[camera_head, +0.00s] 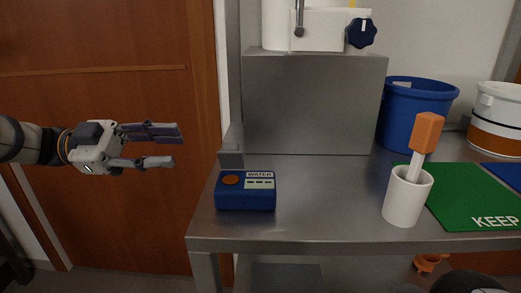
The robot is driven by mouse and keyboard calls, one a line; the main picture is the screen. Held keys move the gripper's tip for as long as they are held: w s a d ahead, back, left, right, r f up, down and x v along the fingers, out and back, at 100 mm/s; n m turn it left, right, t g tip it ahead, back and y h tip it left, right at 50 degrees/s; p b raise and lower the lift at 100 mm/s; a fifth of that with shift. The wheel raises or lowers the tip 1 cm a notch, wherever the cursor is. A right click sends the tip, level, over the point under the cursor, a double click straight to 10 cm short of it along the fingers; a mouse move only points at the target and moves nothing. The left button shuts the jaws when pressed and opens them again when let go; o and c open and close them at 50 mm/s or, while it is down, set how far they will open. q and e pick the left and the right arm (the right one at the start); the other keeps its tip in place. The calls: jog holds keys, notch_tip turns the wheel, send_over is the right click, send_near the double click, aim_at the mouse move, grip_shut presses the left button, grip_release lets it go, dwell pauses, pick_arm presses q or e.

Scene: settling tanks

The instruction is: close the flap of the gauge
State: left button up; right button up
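A small blue box (245,196) labelled WATER, which looks like the gauge, sits near the front left of the steel table. Its top has an orange round spot and a pale panel with small dark windows. A small grey block (231,156) stands just behind its left side; I cannot tell whether this is the flap or a separate thing. My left gripper (176,146) is left of the table, in front of the wooden door, pointing right. Its fingers are apart with nothing between them, and it does not touch the box.
The steel table (310,228) also bears a large grey block (315,105), a white cup (403,203) with an orange-handled tool (426,133), a green KEEP mat (465,190), a blue bucket (408,110) and a white-and-orange tub (497,115). The tabletop between box and cup is clear.

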aim_at(230, 144)
pick_arm(q)
jog(key=d+p, duration=0.1)
jog(key=d, duration=1)
jog(key=shift+w+d, duration=0.1)
jog(key=shift+d, duration=0.2)
jog(key=shift+c, duration=0.2)
grip_shut()
